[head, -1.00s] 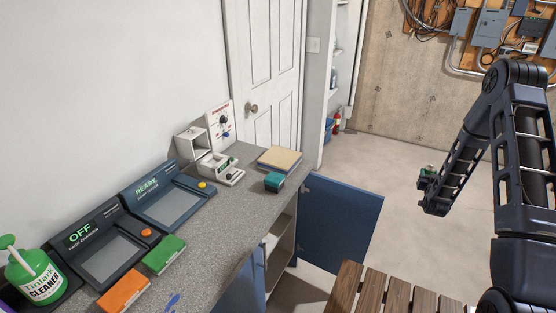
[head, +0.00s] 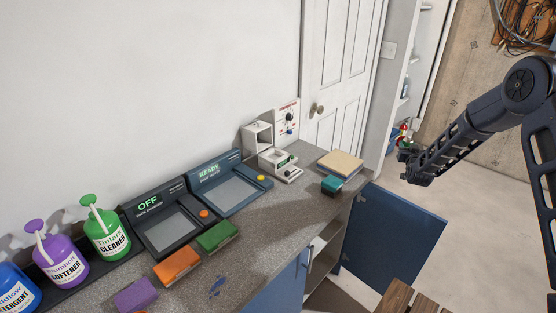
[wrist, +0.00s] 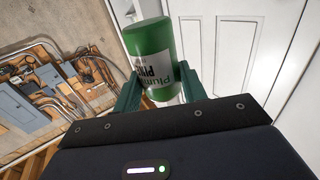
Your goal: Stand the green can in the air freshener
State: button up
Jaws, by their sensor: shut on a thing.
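The green can (wrist: 148,42), with a white label, is between the green fingers of my gripper (wrist: 160,86) in the wrist view. My gripper is shut on it. In the head view my gripper (head: 407,153) is at the right, in the air beyond the counter's far end, and the can is too small there to make out clearly. A white open-fronted box (head: 258,136) stands at the back of the counter by the wall. It may be the air freshener, but I cannot read a name on it. My gripper is well apart from it.
On the counter (head: 272,229) are a white device (head: 280,165), an upright dial panel (head: 287,119), a beige-topped block (head: 341,163), a teal block (head: 331,184) and two consoles. A blue cabinet door (head: 394,236) hangs open below.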

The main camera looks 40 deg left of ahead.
jog(key=s+a+r+n+g+y, duration=0.2)
jog(key=s+a+r, duration=0.3)
jog(key=s+a, duration=0.5)
jog(key=s+a+r+n+g+y, duration=0.15)
jog(key=s+a+r, duration=0.4)
jog(key=a, duration=0.75)
jog(key=s+a+r+n+g+y, duration=0.1)
jog(key=s+a+r+g+y, duration=0.15)
jog(key=s+a, duration=0.8)
jog(key=s+a+r+n+g+y, duration=0.1)
jog(key=s+a+r, duration=0.25)
jog(key=s, duration=0.35)
jog(key=s+a+r+n, duration=0.1)
jog(key=s+a+r, duration=0.1)
jog(key=s+a, duration=0.35)
send_near(276, 148)
jog(key=a+r, duration=0.4)
jog(key=shift+s+a+r, duration=0.1)
jog(key=shift+s+a, duration=0.05)
jog(key=shift+a, duration=0.05)
jog(key=o, duration=1)
jog(key=v, duration=1.2)
